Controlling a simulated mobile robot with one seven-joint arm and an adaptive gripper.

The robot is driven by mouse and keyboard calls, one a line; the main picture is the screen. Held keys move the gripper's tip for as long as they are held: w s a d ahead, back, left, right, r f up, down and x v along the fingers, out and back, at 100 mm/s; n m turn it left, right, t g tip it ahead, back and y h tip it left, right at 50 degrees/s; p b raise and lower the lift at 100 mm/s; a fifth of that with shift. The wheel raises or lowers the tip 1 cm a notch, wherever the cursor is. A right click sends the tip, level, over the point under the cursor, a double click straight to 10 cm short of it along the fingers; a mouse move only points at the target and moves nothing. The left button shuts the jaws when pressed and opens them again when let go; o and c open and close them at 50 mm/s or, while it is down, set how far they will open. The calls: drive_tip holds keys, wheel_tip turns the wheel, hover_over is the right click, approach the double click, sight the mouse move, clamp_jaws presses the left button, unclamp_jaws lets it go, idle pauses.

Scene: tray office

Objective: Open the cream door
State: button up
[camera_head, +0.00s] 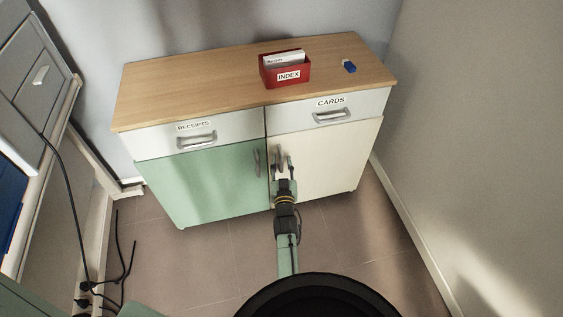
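The cream door (326,160) is the right-hand door of a low cabinet, under the drawer labelled CARDS. It looks closed, flush with the cabinet front. Its grey handle (279,158) is at the door's left edge, near the middle seam. My gripper (283,166) is in front of that handle, with its fingers spread to either side. The fingers look apart. I cannot tell whether they touch the handle, as the gripper covers its lower part.
The green door (205,182) with its own handle (256,162) is just left of my gripper. Drawers labelled RECEIPTS (198,133) and CARDS (330,112) sit above. A red INDEX box (287,76) and a blue item (349,66) stand on top. Floor lies clear at right; cables (121,262) lie left.

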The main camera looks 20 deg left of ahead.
drive_tip(key=shift+x, duration=1.05)
clamp_jaws()
